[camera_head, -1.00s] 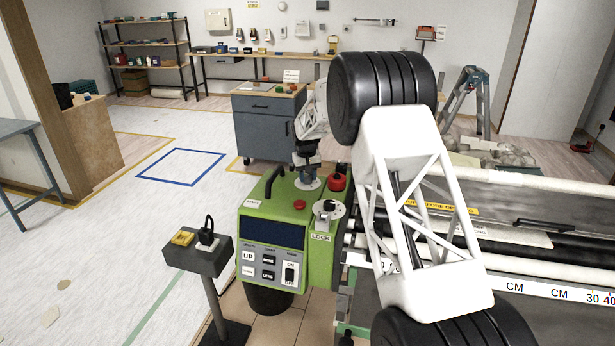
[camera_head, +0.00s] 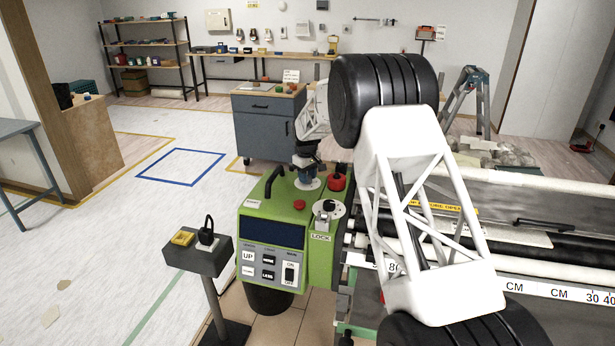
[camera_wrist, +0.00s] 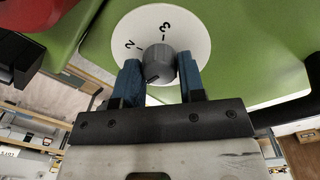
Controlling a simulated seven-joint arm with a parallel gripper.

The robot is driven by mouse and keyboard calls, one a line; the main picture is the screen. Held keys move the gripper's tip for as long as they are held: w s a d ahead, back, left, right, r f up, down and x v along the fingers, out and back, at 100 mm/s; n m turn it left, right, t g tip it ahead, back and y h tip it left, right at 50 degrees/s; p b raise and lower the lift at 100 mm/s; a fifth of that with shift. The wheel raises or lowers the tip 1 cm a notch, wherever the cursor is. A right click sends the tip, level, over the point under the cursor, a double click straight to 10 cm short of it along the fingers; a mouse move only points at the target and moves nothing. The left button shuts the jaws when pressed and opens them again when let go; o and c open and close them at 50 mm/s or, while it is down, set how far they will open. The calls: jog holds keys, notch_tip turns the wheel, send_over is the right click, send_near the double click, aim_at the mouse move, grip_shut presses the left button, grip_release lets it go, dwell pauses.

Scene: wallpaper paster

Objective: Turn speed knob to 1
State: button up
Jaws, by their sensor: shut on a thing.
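The speed knob (camera_wrist: 160,64) is a grey round knob on a white dial disc (camera_wrist: 192,30) in the wrist view. The numbers 2 and 3 show on the disc, to the left and above the knob. The rest of the scale is hidden or unreadable. My gripper (camera_wrist: 161,76) has its blue fingers on both sides of the knob, shut on it. In the head view my gripper (camera_head: 307,163) points down at the dial (camera_head: 308,183) on top of the green control box (camera_head: 256,225). The knob itself is largely hidden there.
A red mushroom button (camera_head: 337,182) is close right of the dial. A black handle (camera_head: 274,181) is to its left. A small red button (camera_head: 299,205) and the lock dial (camera_head: 326,209) are in front. Paster rollers (camera_head: 560,254) fill the right side.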

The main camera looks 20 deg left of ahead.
jog(key=o, duration=0.9)
jog(key=shift+s+a+r, duration=0.1)
jog(key=shift+s+r, duration=0.05)
jog(key=shift+r, duration=3.75)
